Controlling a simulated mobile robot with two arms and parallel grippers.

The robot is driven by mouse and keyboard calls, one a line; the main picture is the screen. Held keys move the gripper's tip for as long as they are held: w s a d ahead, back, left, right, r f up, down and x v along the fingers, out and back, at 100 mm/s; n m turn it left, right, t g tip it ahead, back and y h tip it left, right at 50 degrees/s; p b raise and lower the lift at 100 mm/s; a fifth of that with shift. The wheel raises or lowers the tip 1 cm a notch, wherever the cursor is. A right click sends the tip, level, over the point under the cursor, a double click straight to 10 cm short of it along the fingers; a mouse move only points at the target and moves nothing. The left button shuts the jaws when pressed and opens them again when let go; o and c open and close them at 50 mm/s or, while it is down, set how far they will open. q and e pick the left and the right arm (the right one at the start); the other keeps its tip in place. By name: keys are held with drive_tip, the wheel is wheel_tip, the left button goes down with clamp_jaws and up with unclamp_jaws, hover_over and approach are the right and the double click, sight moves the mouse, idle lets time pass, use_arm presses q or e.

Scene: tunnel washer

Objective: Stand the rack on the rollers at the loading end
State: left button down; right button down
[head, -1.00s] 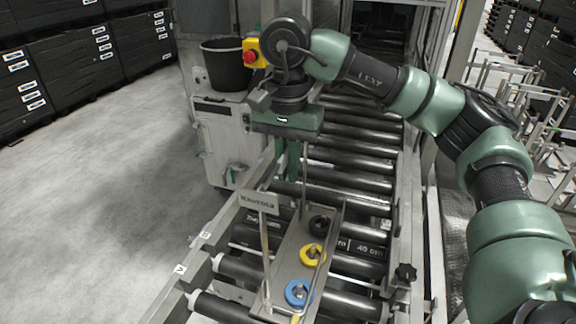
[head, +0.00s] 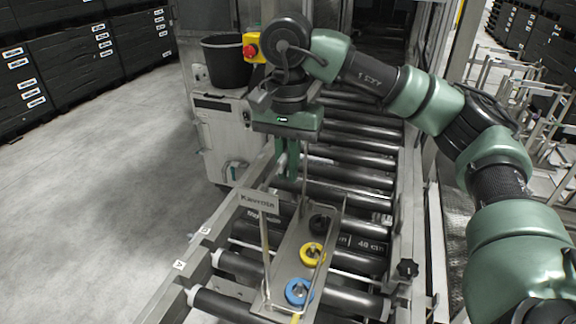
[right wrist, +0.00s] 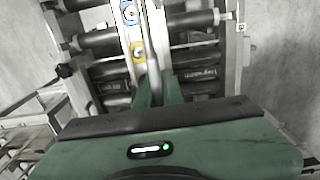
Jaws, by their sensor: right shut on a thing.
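The rack (head: 288,265) is a long narrow metal tray with thin posts, a name plate (head: 258,202) and a row of black, yellow and blue rings. It is upright over the rollers (head: 350,304) at the near end; I cannot tell whether its base touches them. My right gripper (head: 288,172) is above the rack's far end, fingers down, shut on the rack's upper bar. In the right wrist view the fingers (right wrist: 158,92) close at the rack (right wrist: 124,45), whose blue and yellow rings show. The grip point is partly hidden. My left gripper is out of view.
Side rails run along the rollers; the left one bears letter labels (head: 179,265). A black knob (head: 407,268) stands on the right rail. A black bucket (head: 224,62) and a red stop button (head: 250,50) are at the back left. The floor at left is clear.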

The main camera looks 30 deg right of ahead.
drive_tip(key=shift+f, duration=0.1)
drive_tip(key=c, duration=1.5)
unclamp_jaws()
drive_tip(key=shift+o, duration=0.2)
wheel_tip(320, 180, up, 8)
